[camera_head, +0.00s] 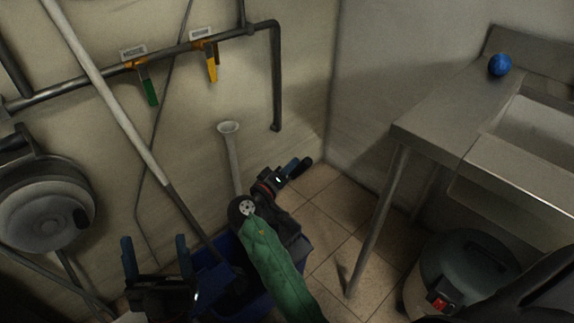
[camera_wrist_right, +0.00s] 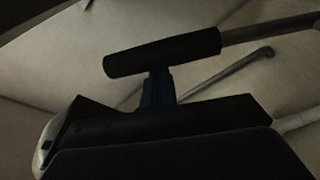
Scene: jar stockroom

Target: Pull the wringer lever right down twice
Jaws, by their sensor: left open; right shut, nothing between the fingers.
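The wringer lever's black grip (camera_wrist_right: 162,52) crosses the right wrist view, with its grey shaft (camera_wrist_right: 268,28) running off to the right. In the head view the grip (camera_head: 305,162) shows just past the blue fingertips; most of the shaft is hidden. My right gripper (camera_head: 289,170) is shut and empty. Its fingers (camera_wrist_right: 158,88) show against the underside of the grip, not around it; whether they touch I cannot tell. A blue bucket (camera_head: 305,242) stands on the floor below, partly hidden by my green-sleeved right arm. My left gripper (camera_head: 157,262) is open and empty at the lower left.
A long mop handle (camera_head: 110,95) leans across the left into the bucket. A pale pole with a flared top (camera_head: 229,128) stands behind my right arm.

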